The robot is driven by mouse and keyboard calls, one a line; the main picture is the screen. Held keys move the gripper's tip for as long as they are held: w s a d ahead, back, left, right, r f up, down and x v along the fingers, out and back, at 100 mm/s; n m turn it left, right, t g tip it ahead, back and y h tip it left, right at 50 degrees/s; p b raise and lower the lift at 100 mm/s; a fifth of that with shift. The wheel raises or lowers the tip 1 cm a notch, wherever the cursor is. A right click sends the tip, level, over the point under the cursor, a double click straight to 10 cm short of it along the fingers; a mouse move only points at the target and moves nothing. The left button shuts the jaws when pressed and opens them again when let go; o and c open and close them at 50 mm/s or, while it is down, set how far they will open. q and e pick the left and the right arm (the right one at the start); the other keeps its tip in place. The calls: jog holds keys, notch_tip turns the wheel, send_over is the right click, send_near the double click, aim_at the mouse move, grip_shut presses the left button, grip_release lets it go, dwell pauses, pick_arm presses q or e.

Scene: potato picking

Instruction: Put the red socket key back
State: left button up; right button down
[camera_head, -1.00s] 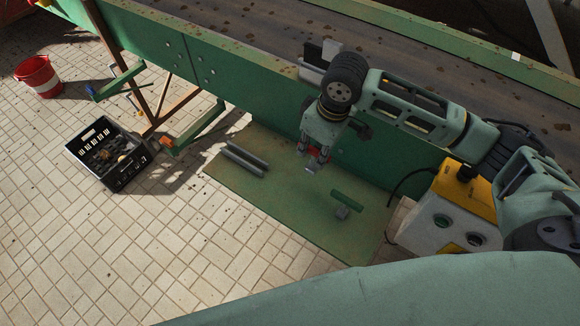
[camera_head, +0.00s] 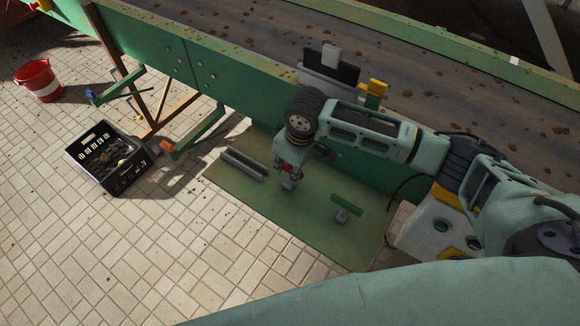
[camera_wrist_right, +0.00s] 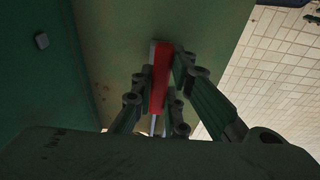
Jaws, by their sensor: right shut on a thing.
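My right gripper (camera_head: 289,184) is shut on the red socket key (camera_wrist_right: 159,82) above the green platform (camera_head: 300,222). In the right wrist view the key is a long red bar between the fingers (camera_wrist_right: 155,105), with a grey metal edge beside it. In the head view only a little red shows at the fingers. A grey channel-shaped rail (camera_head: 243,164) lies on the platform to the left of the gripper. A green bar on a small grey block (camera_head: 345,207) is to the right. I cannot tell whether the key touches anything below. My left gripper is not in view.
A green conveyor frame (camera_head: 225,85) runs behind the platform. A grey and yellow control box (camera_head: 424,232) stands at the right, partly behind my arm. A black crate (camera_head: 108,158) and a red bucket (camera_head: 38,80) stand on the tiled floor at left. The floor between is clear.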

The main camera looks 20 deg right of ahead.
jog(key=shift+f, duration=0.1)
jog(key=c, duration=1.7)
grip_release()
jog(key=shift+c, duration=0.2)
notch_tip(320, 180, up, 12)
jog(key=s+d, duration=0.1)
jog(key=shift+s+d, duration=0.15)
jog(key=shift+s, duration=0.1)
jog(key=shift+p, duration=0.3)
